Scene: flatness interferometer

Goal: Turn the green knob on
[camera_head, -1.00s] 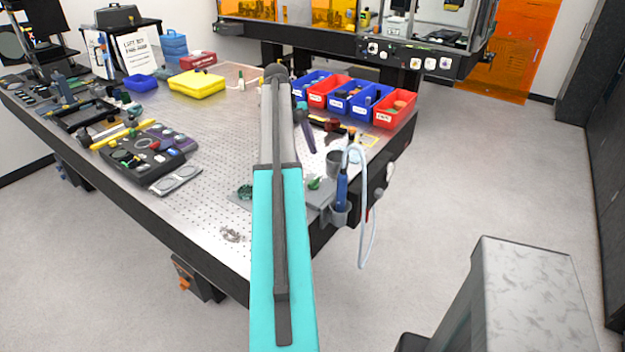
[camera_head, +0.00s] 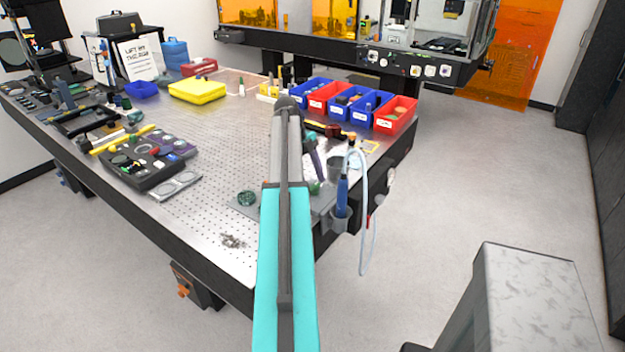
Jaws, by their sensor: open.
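A dark green round piece (camera_head: 247,198) sits on the near part of the perforated metal table, left of my arm. A smaller green piece (camera_head: 315,188) shows just right of my arm, partly hidden by it. A black control box (camera_head: 147,163) with several small round parts, some green, lies on the left half of the table. I cannot tell which of these is the green knob or how it is turned. My teal and grey arm reaches up the middle over the table. My gripper is not visible; the arm hides what lies behind it.
Red and blue bins (camera_head: 394,113) line the table's right edge. A blue-handled tool with a pale hose (camera_head: 362,215) hangs at the near right edge. A yellow case (camera_head: 197,91) lies farther back. A grey block (camera_head: 528,300) stands at lower right.

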